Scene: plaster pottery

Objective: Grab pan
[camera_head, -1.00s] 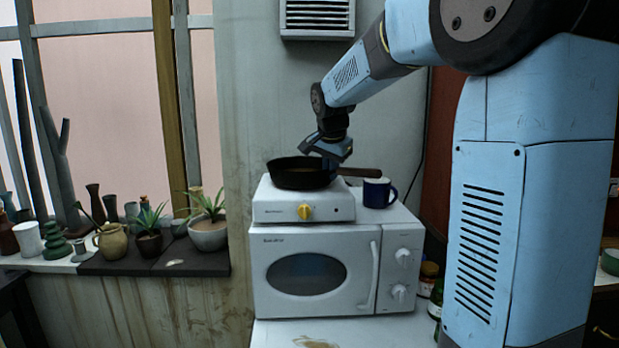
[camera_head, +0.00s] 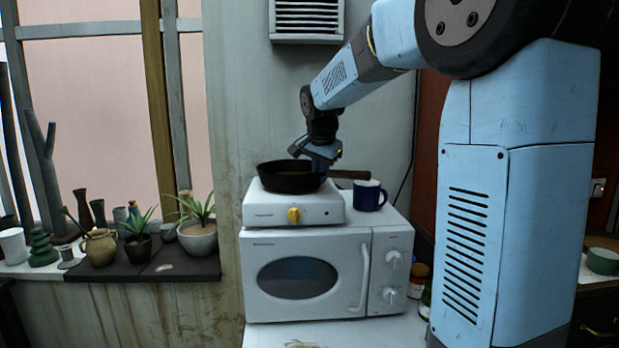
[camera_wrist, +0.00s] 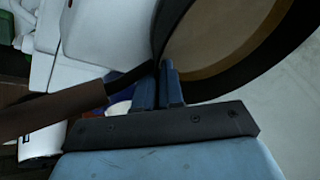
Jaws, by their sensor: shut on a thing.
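The black pan (camera_head: 288,182) sits on the white hot plate (camera_head: 265,210); I cannot tell whether it is slightly lifted. Its brown handle (camera_head: 348,174) points right and crosses the lower left of the wrist view (camera_wrist: 55,111). My gripper (camera_head: 332,170) comes from above and is shut on the pan's rim near the handle's root. In the wrist view the two blue fingers (camera_wrist: 171,82) are close together at the rim, with the tan inside of the pan (camera_wrist: 215,35) beyond them.
A dark blue mug (camera_head: 367,196) stands right of the hot plate, below the handle. Both stand on a white microwave (camera_head: 385,245). Potted plants (camera_head: 198,237) and vases line the sill at left. A vent (camera_head: 307,18) is on the wall above.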

